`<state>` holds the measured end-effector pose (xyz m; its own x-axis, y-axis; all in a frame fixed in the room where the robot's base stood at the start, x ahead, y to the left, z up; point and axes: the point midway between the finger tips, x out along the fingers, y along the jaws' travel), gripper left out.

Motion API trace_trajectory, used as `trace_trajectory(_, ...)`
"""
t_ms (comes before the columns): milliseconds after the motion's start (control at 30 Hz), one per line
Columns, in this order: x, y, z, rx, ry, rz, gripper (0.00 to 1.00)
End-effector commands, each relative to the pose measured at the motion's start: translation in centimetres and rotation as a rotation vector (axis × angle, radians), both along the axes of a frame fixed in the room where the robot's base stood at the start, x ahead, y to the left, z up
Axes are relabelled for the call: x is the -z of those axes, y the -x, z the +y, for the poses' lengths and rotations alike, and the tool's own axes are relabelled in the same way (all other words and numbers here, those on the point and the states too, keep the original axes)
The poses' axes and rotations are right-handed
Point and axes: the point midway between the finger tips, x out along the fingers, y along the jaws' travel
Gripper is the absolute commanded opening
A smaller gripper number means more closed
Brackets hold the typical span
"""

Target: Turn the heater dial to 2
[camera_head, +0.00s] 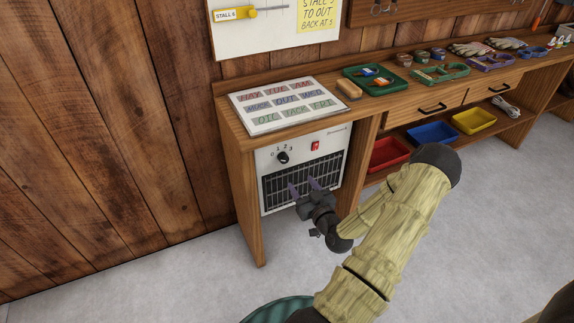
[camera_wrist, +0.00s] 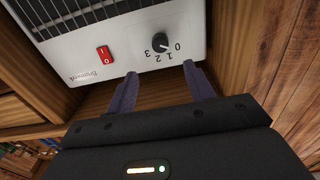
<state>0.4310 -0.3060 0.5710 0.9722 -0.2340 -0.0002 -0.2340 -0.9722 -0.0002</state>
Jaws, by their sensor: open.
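The heater (camera_head: 330,145) is a white panel with a dark grille, set in the left end of the wooden bench. Its black round dial (camera_head: 282,158) is at the upper left, with 0, 1, 2 and 3 printed around it. In the wrist view the picture is turned over, and the dial (camera_wrist: 160,42) appears to have its pale mark towards 0, though it is small. My gripper (camera_head: 303,185) is open and empty in front of the grille, below and right of the dial. In the wrist view its purple fingertips (camera_wrist: 160,69) appear either side of the dial's line, apart from it.
A red rocker switch (camera_head: 315,146) is right of the dial. A labelled board (camera_head: 285,104) lies on the bench above. Red (camera_head: 388,152), blue (camera_head: 432,133) and yellow (camera_head: 473,120) bins sit on the lower shelf. A green round object (camera_head: 278,311) is on the floor near my arm.

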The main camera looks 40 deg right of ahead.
Motion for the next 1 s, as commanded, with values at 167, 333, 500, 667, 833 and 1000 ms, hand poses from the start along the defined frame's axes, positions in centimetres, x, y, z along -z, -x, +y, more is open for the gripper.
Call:
trace_trajectory(167, 0.1, -3.2, -0.7, -0.001, 0.003, -0.002, 0.53)
trace_trajectory(333, 0.1, -6.1, -1.4, -0.001, 0.002, -0.004, 0.53)
trace_trajectory(500, 0.1, -8.9, -2.1, 0.0, 0.002, -0.003, 0.53)
trace_trajectory(667, 0.1, -10.8, -2.6, 0.0, 0.001, -0.001, 0.53)
trace_trajectory(833, 0.0, -11.5, -2.7, 0.0, 0.0, 0.0, 0.53)
trace_trajectory(1000, 0.0, -11.5, -2.7, 0.0, 0.0, 0.0, 0.53)
